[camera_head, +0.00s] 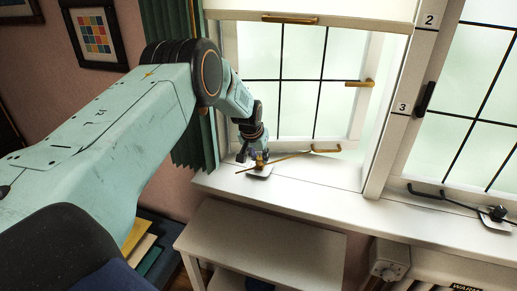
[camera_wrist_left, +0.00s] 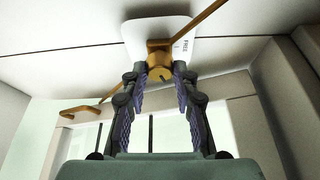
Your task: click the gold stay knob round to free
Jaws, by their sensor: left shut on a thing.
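The gold stay knob (camera_wrist_left: 159,75) sits on a pale plate (camera_wrist_left: 140,32) on the sill. Lettering shows on the plate beside the knob, partly hidden. My left gripper (camera_wrist_left: 160,68) is shut on the knob, with one fingertip on each side. In the head view the left gripper (camera_head: 255,157) reaches down to the sill and hides most of the knob. The gold stay bar (camera_head: 288,157) runs from the knob's mount towards the window frame. A part of the bar also shows in the wrist view (camera_wrist_left: 208,17). My right gripper is out of view.
The left window (camera_head: 352,140) stands behind the gripper, with a gold handle (camera_head: 360,84) on its frame. A black stay (camera_head: 427,192) and black knob (camera_head: 497,212) lie to the right. A white table (camera_head: 262,232) stands below the white sill (camera_head: 325,186). A green curtain (camera_head: 185,150) hangs left.

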